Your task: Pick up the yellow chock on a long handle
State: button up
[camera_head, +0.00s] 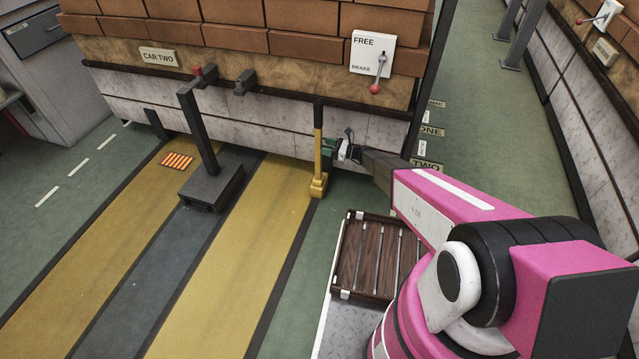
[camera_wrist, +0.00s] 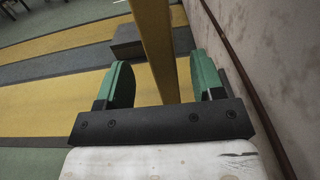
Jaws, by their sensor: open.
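The yellow chock (camera_head: 318,187) stands upright on the floor at the edge of a yellow strip, against the front of the brick-loaded car. Its long handle (camera_head: 318,140) rises from it and has a dark top end. My gripper (camera_head: 331,150) is open beside the handle, at about its middle height. In the wrist view the handle (camera_wrist: 153,45) runs between the two green finger pads of my gripper (camera_wrist: 160,82), with gaps on both sides. The lower part of the handle is hidden there by the gripper's dark bar, and the chock's foot is not clearly seen.
The car with the CAR TWO plate (camera_head: 158,57) and a brake lever panel (camera_head: 372,53) stands close behind the handle. A dark buffer post (camera_head: 208,180) is to the left. A slatted wooden tray (camera_head: 372,257) lies at the front.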

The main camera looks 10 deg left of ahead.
jog(key=a, duration=0.6)
jog(key=shift+w+a, duration=0.15)
jog(key=shift+w, duration=0.15)
grip_shut()
